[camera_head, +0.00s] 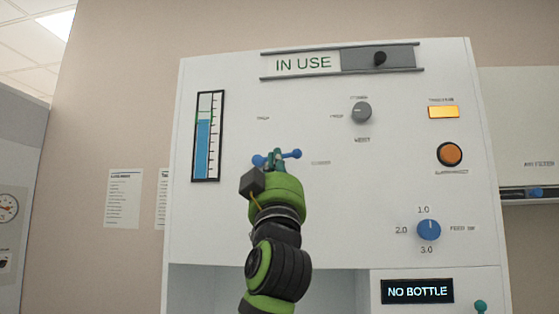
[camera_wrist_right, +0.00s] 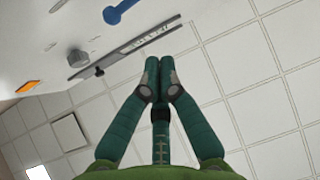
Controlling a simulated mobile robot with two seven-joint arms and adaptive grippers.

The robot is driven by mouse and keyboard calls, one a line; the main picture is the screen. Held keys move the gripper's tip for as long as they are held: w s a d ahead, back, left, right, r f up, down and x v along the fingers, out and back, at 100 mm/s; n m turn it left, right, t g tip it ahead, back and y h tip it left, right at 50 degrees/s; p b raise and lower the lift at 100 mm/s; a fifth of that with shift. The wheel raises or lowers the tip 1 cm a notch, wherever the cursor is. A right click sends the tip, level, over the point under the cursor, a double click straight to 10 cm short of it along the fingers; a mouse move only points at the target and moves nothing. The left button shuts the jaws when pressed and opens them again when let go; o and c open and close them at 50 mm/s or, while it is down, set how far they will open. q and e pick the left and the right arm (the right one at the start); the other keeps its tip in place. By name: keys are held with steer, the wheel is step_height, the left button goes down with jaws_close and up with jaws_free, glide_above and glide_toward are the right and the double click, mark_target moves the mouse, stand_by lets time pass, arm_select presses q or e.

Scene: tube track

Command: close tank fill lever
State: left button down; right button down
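A blue lever (camera_head: 291,154) with rounded ends sits on the front of the white panel, right of the level gauge. My right gripper covers its middle in the head view, so its pivot is hidden. Part of the blue lever (camera_wrist_right: 120,12) also shows at the top of the right wrist view. My right gripper (camera_head: 277,154) is in front of the lever in the head view. In the wrist view the fingertips (camera_wrist_right: 159,62) are together with nothing visible between them, apart from the lever. My left gripper is not in view.
The white panel (camera_head: 320,210) carries a blue level gauge (camera_head: 203,135), a grey knob (camera_head: 361,112), an "IN USE" slider (camera_head: 380,58), an orange button (camera_head: 450,154) and a blue feed dial (camera_head: 428,229). A "NO BOTTLE" display (camera_head: 417,291) is at lower right.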

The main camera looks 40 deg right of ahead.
steer(key=s+p+x, duration=0.1)
steer(key=p+x, duration=0.6)
steer(key=x, duration=0.4)
steer(key=f, duration=0.4)
steer(key=shift+w+d+f, duration=0.2)
steer(key=shift+d, duration=0.15)
steer(key=m+g+h, duration=0.1)
steer(key=f+m+h, duration=0.1)
steer(key=m, duration=0.1)
steer(key=shift+f+g, duration=0.35)
steer(key=shift+g, duration=0.05)
